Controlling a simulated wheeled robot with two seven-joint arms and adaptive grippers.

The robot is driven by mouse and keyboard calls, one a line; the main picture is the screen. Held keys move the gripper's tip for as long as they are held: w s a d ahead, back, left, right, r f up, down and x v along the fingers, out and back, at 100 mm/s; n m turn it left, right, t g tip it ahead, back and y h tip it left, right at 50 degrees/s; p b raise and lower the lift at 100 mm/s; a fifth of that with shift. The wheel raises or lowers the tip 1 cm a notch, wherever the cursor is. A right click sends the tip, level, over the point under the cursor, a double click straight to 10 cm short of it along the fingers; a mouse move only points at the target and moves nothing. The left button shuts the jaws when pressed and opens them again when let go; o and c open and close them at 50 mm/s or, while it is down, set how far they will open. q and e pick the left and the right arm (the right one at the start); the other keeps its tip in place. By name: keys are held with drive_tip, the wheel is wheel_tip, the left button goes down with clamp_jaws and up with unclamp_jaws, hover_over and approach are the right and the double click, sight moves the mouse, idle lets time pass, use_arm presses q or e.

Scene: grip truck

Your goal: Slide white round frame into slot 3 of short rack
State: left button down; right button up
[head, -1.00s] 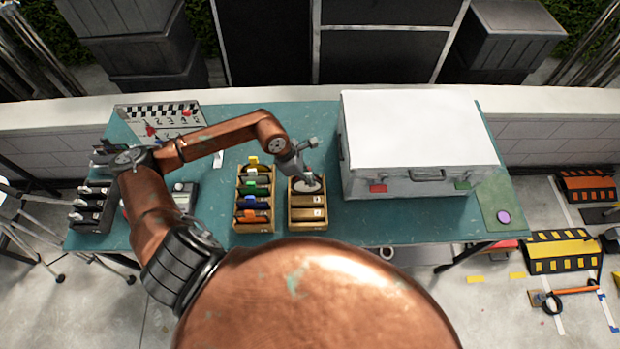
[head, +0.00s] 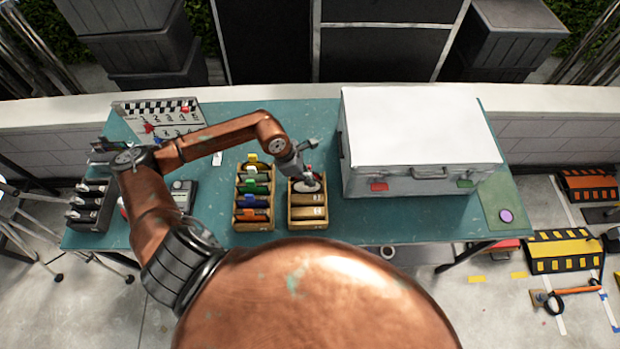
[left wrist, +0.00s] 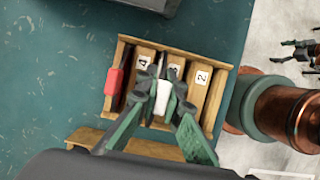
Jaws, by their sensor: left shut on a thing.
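The short rack (head: 307,225) is a small wooden rack on the teal table, beside the silver case. In the left wrist view its dividers (left wrist: 197,102) run side by side, with labels 4 and 2 readable and one between them partly hidden. My left gripper (head: 311,181) is over the rack, shut on the white round frame. A white part of the frame shows between the fingertips (left wrist: 163,90), over the middle slots. How deep the frame sits is hidden by the fingers. A red-tabbed piece (left wrist: 115,82) stands in the end slot. My right gripper is not seen.
A taller wooden rack (head: 253,226) with several colour-tabbed pieces stands close on the left. The large silver case (head: 420,180) with a white top blocks the right. A clapperboard (head: 165,117) and dark holder (head: 92,205) are farther left.

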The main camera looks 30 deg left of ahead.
sight(310, 193)
use_arm(q)
drive_tip(key=shift+f+b, duration=0.75)
drive_tip(key=shift+f, duration=0.2)
drive_tip(key=shift+f+b, duration=0.8)
drive_tip(key=shift+f, duration=0.15)
drive_tip(key=c, duration=2)
unclamp_jaws()
drive_tip(key=v, duration=1.2)
drive_tip(key=shift+d+r, duration=0.1)
drive_tip(key=shift+r, duration=0.05)
